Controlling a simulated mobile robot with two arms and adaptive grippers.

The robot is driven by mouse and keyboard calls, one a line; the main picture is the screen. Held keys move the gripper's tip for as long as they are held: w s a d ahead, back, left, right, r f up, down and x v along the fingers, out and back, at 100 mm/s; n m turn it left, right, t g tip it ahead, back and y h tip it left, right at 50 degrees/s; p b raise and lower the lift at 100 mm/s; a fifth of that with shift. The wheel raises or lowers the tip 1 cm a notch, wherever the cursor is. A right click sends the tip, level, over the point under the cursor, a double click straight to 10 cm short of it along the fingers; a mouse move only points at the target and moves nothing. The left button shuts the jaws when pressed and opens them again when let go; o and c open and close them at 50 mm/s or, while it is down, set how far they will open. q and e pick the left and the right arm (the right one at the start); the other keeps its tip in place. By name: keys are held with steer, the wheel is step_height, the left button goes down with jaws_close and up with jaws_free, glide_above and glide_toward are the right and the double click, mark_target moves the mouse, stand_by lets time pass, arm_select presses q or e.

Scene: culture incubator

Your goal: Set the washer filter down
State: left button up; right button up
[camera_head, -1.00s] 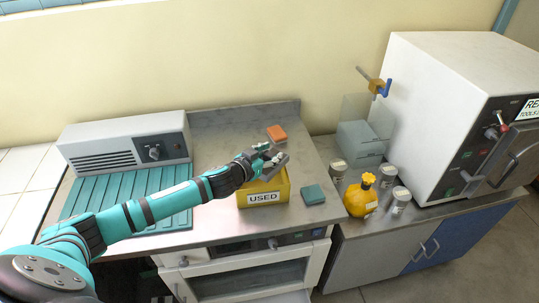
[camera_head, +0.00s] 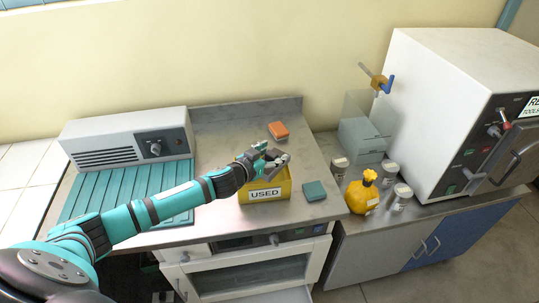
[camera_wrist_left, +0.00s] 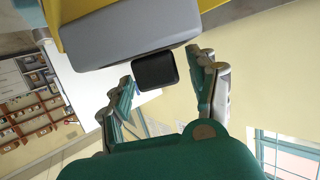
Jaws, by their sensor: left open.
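My left gripper (camera_head: 274,162) is open at the rim of the yellow box (camera_head: 265,194) labelled USED, with its fingers over the box's opening. In the left wrist view its two fingers (camera_wrist_left: 166,88) stand apart. A small dark rounded block (camera_wrist_left: 155,70) shows between them, beside a grey surface; I cannot tell whether it touches a finger. It may be the washer filter, but no label shows this. The inside of the box is mostly hidden by the gripper. My right gripper is not in view.
An orange block (camera_head: 278,130) lies behind the box and a teal block (camera_head: 314,191) lies to its right. A yellow bottle (camera_head: 362,194) and several lidded jars stand further right, near a white incubator (camera_head: 440,105). A ribbed teal mat (camera_head: 120,196) lies left.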

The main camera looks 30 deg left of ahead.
arm_select(q)
steer(key=shift+r, duration=0.35)
steer(key=shift+s+a+f, duration=0.1)
steer(key=shift+s+f, duration=0.05)
steer(key=shift+s, duration=0.2)
steer(key=b+v, duration=0.2)
steer(key=v, duration=0.9)
steer(key=shift+s+r, duration=0.15)
steer(key=shift+r, duration=0.05)
